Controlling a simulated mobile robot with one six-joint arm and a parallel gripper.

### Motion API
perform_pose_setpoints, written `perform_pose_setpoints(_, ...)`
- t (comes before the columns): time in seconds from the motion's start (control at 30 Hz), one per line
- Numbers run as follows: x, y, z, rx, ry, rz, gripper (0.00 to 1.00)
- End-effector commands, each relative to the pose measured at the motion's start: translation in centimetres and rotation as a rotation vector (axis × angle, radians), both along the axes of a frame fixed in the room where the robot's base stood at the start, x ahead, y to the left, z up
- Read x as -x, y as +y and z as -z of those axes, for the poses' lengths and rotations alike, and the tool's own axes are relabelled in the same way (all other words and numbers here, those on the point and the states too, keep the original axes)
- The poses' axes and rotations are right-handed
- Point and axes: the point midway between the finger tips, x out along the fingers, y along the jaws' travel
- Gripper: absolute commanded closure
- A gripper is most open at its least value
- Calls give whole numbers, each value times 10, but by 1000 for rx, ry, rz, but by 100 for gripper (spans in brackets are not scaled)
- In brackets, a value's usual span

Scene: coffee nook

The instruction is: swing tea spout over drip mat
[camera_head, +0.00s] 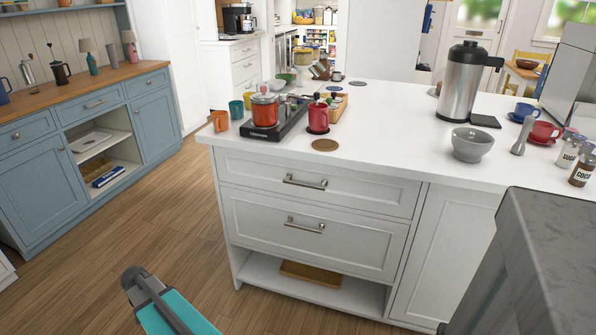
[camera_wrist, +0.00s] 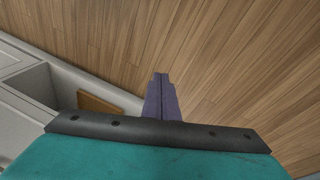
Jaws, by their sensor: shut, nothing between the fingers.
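A tall silver tea dispenser (camera_head: 459,85) with a dark lid stands on the white island in the head view. A black spout-like part (camera_head: 492,62) juts from its top toward the right. A black square drip mat (camera_head: 484,121) lies on the counter just right of its base. My gripper (camera_wrist: 160,77) is shut and empty in the wrist view, its purple fingers over the wooden floor. My teal arm shows at the bottom of the head view, low in front of the island and far from the dispenser. The wrist view shows neither dispenser nor mat.
A grey bowl (camera_head: 472,144) stands in front of the dispenser. A red cup (camera_head: 543,133), a blue cup (camera_head: 522,113) and jars (camera_head: 568,152) stand to its right. A stove with an orange pot (camera_head: 264,109) is at the island's left. The floor (camera_head: 120,240) is clear.

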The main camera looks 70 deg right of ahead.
Motion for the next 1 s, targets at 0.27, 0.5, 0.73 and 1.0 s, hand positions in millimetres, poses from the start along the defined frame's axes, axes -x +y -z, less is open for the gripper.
perform_pose_setpoints(0.27, -24, -95, -112, 148, -131, 346, 100)
perform_pose_setpoints(0.5, -24, -175, -212, 274, -253, 648, 100)
perform_pose_setpoints(0.73, -7, -247, -315, 395, -382, 941, 100)
perform_pose_setpoints(1.0, 33, -323, -442, 539, -550, 1285, 100)
